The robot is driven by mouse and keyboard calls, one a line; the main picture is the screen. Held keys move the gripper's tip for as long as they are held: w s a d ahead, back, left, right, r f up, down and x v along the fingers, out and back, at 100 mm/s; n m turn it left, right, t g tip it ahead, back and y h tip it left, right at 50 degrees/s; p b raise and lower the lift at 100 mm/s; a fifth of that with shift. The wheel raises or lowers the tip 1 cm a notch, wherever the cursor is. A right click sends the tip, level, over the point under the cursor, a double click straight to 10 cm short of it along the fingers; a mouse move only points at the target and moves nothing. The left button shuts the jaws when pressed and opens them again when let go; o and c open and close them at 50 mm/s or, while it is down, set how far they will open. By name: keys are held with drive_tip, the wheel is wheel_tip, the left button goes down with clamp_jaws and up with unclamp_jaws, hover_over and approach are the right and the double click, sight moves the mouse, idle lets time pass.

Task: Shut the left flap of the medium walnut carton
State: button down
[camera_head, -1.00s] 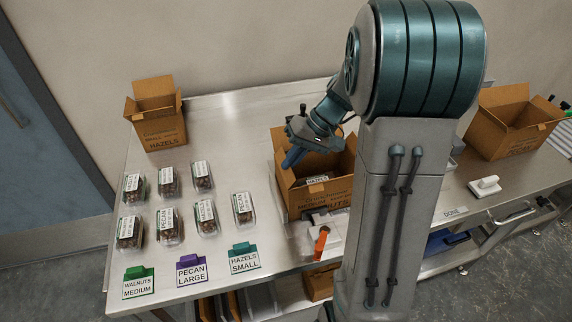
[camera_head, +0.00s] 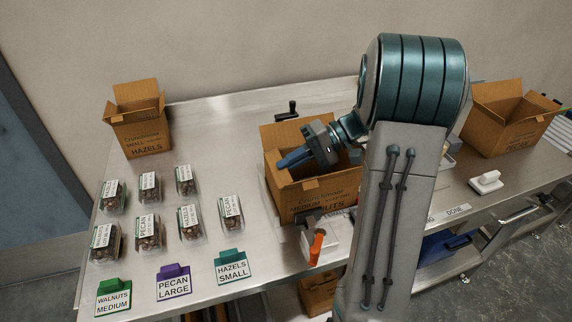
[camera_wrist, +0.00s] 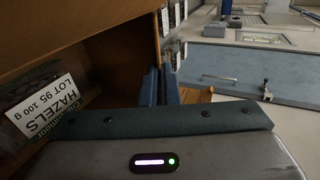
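The medium walnut carton (camera_head: 318,196) stands on the bench with its top open; its printed front reads "MEDIUM" and part of "NUTS". Its back flap (camera_head: 287,136) stands up. My gripper (camera_head: 283,162) is at the carton's left side, its blue fingers together and pointing left across the left edge. The left flap is not clearly seen behind the fingers. In the wrist view the fingers (camera_wrist: 161,86) are side by side next to a brown carton panel (camera_wrist: 75,25); I cannot tell whether they touch it. A pack labelled "HAZELS" (camera_wrist: 45,108) lies inside the carton.
Several clear nut packs (camera_head: 149,187) stand on the bench at left, behind three label cards (camera_head: 173,282). A small hazels carton (camera_head: 138,130) is at back left, another open carton (camera_head: 510,115) at right. An orange-handled tool (camera_head: 317,246) sits in front of the walnut carton.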

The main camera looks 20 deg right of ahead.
idle(0.3)
drive_tip(key=c, duration=1.6)
unclamp_jaws()
drive_tip(key=shift+a, duration=0.1)
drive_tip(key=shift+c, duration=0.2)
drive_tip(key=v, duration=1.4)
